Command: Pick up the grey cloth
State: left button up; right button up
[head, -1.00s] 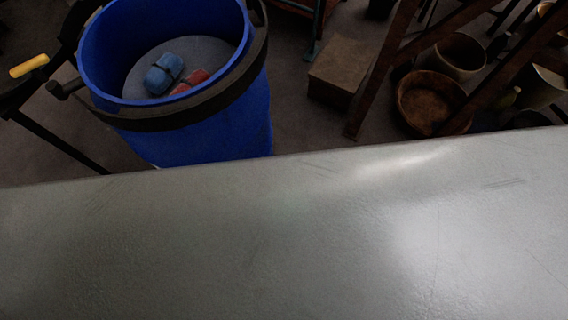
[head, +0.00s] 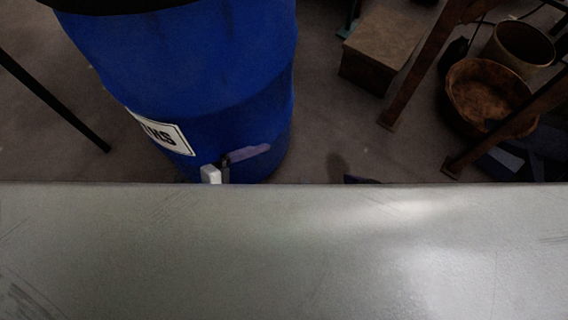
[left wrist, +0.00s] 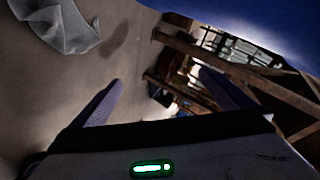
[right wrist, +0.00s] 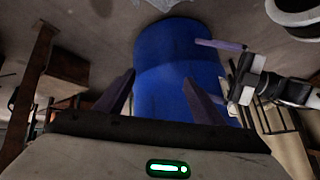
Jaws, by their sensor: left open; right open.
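The grey cloth (left wrist: 62,22) is pale and crumpled at the upper left of the left wrist view, apparently on the floor. It lies beyond and to the left of my left gripper (left wrist: 160,78), which is open and empty. In the head view my left gripper (head: 248,154) shows partly above the grey edge, in front of the blue vat. My right gripper (right wrist: 159,78) is open and empty, with the blue vat (right wrist: 172,60) beyond its fingers. A whitish scrap at the top edge of the right wrist view may be the cloth. I see no cloth in the head view.
A scratched pale grey surface (head: 280,250) fills the lower head view and hides what is below. The blue vat (head: 200,70) with a white label stands behind it. A brown box (head: 383,45), a rusty bowl (head: 490,95) and slanted rusty beams stand at the right.

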pick_arm(q)
jog(key=b+x, duration=0.4)
jog(key=x, duration=0.5)
jog(key=shift+w+d+b, duration=0.2)
jog(key=shift+d+b, duration=0.1)
pick_arm(e)
jog(key=shift+t+y, duration=0.6)
jog(key=shift+y, duration=0.3)
jog(key=shift+w+a+r, duration=0.25)
jog(key=shift+a+r, duration=0.45)
jog(key=shift+w+a+r, duration=0.25)
jog(key=shift+a+r, duration=0.45)
pick_arm(q)
jog(key=shift+f, duration=0.1)
grip_shut()
